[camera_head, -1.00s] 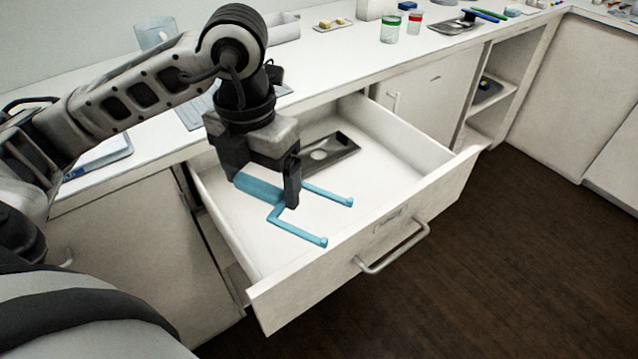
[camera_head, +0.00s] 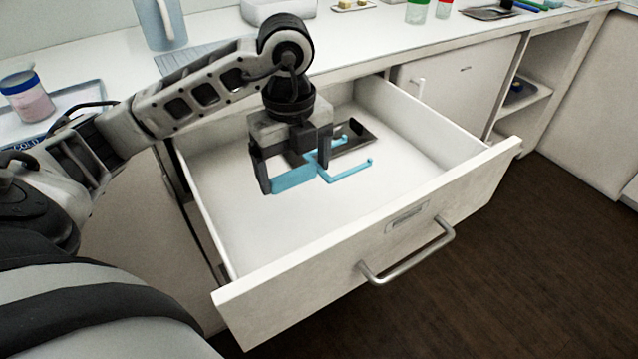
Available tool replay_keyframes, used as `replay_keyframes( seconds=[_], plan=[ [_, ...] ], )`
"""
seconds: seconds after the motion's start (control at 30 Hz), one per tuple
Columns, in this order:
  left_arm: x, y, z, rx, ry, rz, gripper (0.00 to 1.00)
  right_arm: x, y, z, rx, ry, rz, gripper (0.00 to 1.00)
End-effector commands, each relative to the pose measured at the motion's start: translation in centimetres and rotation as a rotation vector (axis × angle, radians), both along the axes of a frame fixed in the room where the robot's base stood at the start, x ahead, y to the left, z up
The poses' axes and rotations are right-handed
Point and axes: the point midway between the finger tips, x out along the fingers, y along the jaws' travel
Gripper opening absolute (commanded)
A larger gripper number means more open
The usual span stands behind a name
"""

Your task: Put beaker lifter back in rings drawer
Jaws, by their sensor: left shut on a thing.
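The blue two-pronged beaker lifter (camera_head: 292,180) is inside the open rings drawer (camera_head: 360,246), in its rear left part. My left gripper (camera_head: 294,177) reaches down into the drawer from above and is shut on the lifter's handle. The prongs point right, close to a dark tray (camera_head: 352,141) at the back of the drawer. Whether the lifter touches the drawer floor or hangs just above it, I cannot tell. My right gripper is not in view.
The drawer is pulled well out, with a bar handle (camera_head: 408,252) on its front. Its front and right floor is clear. The countertop (camera_head: 370,45) above holds a jug (camera_head: 160,22), a blue-lidded jar (camera_head: 28,100) and other items.

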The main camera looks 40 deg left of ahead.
Motion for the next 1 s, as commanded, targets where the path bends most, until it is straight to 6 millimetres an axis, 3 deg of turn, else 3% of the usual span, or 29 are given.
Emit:
replay_keyframes(
  seconds=[0.1, 0.33, 0.57, 0.77, 1.0],
  plan=[
    [2.5, -0.1, -2.1, -0.003, 0.004, 0.001, 0.62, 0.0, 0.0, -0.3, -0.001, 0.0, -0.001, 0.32],
    [5.3, -0.1, -5.4, -0.001, 0.0, -0.001, 0.62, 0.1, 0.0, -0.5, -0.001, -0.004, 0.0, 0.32],
    [6.3, -0.1, -6.7, 0.0, -0.001, -0.002, 0.62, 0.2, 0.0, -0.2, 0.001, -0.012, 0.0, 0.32],
    [6.2, 0.0, -9.4, 0.0, 0.001, -0.001, 0.62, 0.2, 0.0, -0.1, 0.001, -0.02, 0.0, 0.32],
    [6.3, 0.0, -9.5, 0.0, -0.002, -0.002, 0.62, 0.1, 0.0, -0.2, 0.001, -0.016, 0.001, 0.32]
  ],
)
